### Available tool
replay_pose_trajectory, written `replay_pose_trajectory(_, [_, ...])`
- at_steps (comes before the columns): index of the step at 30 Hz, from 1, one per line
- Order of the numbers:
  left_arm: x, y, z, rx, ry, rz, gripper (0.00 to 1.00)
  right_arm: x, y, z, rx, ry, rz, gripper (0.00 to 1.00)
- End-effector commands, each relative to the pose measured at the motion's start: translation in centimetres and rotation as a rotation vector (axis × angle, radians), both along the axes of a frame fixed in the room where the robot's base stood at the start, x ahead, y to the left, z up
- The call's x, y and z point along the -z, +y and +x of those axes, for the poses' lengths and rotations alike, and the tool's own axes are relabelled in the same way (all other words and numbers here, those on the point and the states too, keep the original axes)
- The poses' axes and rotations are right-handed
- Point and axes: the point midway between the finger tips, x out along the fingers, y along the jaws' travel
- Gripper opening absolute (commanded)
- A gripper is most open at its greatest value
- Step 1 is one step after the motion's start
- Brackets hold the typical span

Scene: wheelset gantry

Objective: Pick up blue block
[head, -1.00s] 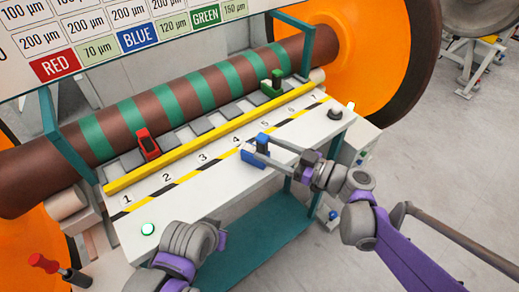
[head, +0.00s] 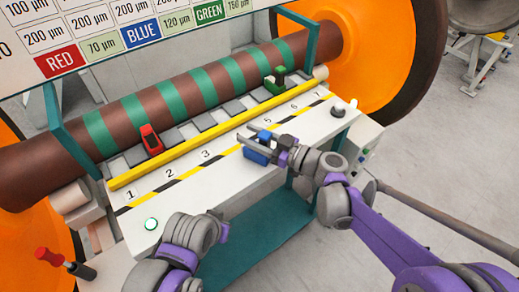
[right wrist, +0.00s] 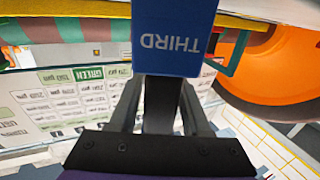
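The blue block (head: 257,154) is in my right gripper (head: 252,142), over the white bench near the numbers 4 and 5. In the right wrist view the blue block (right wrist: 173,38) fills the top middle, with the word THIRD upside down on its face. The fingers of my right gripper (right wrist: 162,100) run up to the block and are shut on it; their tips are hidden behind it.
A yellow rail (head: 205,139) runs along the numbered bench (head: 190,193). Behind it are a red block (head: 151,140), a green block (head: 275,81) and a brown-and-green striped axle (head: 173,95) between orange wheels. A printed board (head: 120,35) hangs above.

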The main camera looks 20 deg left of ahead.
Motion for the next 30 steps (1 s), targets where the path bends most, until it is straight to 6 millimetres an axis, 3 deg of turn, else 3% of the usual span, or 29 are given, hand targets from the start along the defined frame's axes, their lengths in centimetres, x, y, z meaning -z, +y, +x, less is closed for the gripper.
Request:
replay_pose_trajectory(1, [0.0,0.0,0.0,0.000,0.000,0.000,0.00,0.0,0.0,0.0,0.000,0.000,0.000,0.37])
replay_pose_trajectory(7, [0.0,0.0,0.0,0.000,0.000,0.000,0.00,0.0,0.0,0.0,0.000,0.000,0.000,0.01])
replay_pose_trajectory(23, [-0.1,0.0,0.0,0.000,-0.001,0.000,0.00,-0.4,0.0,0.0,0.000,0.000,0.001,0.00])
replay_pose_trajectory(30, [-0.8,0.0,0.3,0.000,-0.005,0.000,0.00,-4.6,0.0,0.0,0.000,0.000,0.001,0.00])
